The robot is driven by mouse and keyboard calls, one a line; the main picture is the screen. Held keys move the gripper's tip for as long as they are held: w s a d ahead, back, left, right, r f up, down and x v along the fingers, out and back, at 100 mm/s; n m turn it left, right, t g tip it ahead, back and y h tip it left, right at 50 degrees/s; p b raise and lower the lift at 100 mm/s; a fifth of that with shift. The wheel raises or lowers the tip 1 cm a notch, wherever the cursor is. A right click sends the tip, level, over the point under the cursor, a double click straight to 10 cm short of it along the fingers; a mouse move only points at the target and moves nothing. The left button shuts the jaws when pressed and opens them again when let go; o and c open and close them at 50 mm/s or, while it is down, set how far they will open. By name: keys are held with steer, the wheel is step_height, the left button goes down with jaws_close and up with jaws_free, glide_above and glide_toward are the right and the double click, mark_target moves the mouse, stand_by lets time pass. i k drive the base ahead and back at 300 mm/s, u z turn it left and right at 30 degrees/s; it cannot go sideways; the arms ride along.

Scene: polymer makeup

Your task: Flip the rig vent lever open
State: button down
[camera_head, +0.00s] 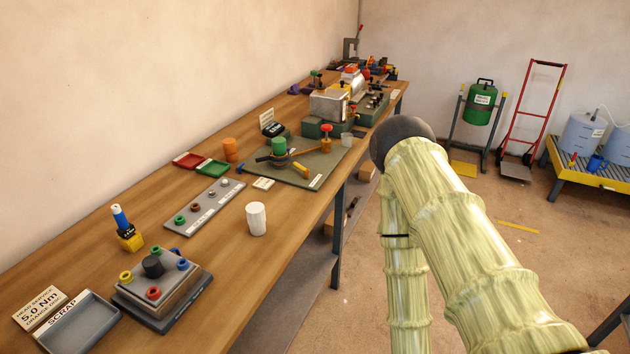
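A rig with a silver box-shaped body (328,105) on a dark green base stands toward the far part of the long bench. An orange fitting with a red top (326,131) stands just in front of it, and small yellow parts (352,92) show at its right side. I cannot tell which part is the vent lever or how it is set; it is too small from here. My arm (455,235), in a pale yellow-green sleeve with a dark grey joint, is at the right, off the bench. Its end runs out of the bottom of the picture, so my gripper is hidden.
On the wooden bench (110,230) are a dark green mat (318,165) with tools, a grey fitting strip, a white cylinder (256,218), a block with coloured rings (165,285) and a scrap tray (78,325). Open floor lies right of the bench; a red hand truck (538,110) stands behind.

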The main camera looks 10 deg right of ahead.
mark_target(306, 171)
steer(key=u, duration=0.1)
steer(key=k, duration=0.45)
steer(key=z, duration=0.85)
steer(key=i, duration=1.4)
steer(key=u, duration=0.65)
